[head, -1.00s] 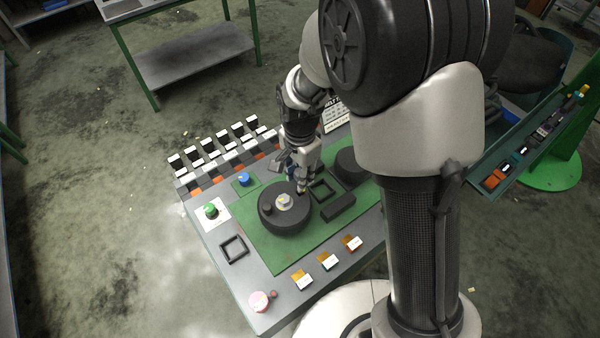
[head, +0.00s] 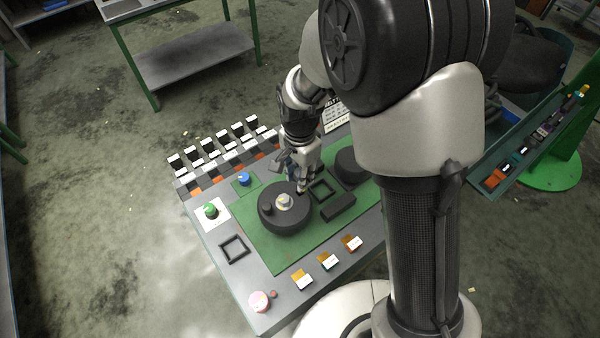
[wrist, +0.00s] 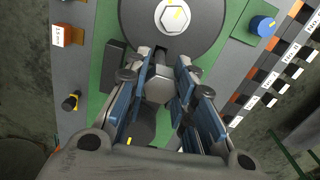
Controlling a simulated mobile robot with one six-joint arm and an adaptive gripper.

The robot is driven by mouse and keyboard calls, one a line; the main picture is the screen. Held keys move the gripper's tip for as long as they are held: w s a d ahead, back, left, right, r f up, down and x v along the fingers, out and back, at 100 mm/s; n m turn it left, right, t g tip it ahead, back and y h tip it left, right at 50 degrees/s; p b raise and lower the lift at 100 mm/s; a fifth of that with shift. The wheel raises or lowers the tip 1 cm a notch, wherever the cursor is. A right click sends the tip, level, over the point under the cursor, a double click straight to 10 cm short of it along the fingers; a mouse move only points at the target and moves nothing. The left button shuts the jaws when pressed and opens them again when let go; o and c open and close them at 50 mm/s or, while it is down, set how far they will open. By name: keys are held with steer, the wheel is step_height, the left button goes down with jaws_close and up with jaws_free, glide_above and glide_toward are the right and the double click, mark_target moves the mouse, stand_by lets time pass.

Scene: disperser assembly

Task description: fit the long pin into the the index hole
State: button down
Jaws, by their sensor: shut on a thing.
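My gripper (head: 303,186) is at the rim of a round black disc (head: 283,222) that lies on the green mat. In the wrist view my gripper (wrist: 160,78) has its blue-padded fingers closed around a grey six-sided head, apparently the long pin (wrist: 159,89). The pin's lower part is mostly hidden, so I cannot tell whether its tip is in a hole. The disc (wrist: 198,30) carries a pale hex nut (wrist: 172,16) at its centre. A dark spot shows at the disc's rim just beyond the pin; I cannot tell if it is the index hole.
A blue knob (head: 244,179), a green button (head: 211,210) and rows of black-and-white blocks line the left and back. The mat's front is clear.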

steer(key=shift+f+b, duration=2.25)
steer(key=shift+f, duration=0.8)
steer(key=c, duration=1.3)
jaws_free()
step_height(320, 180, up, 11)
steer(key=shift+r, duration=0.55)
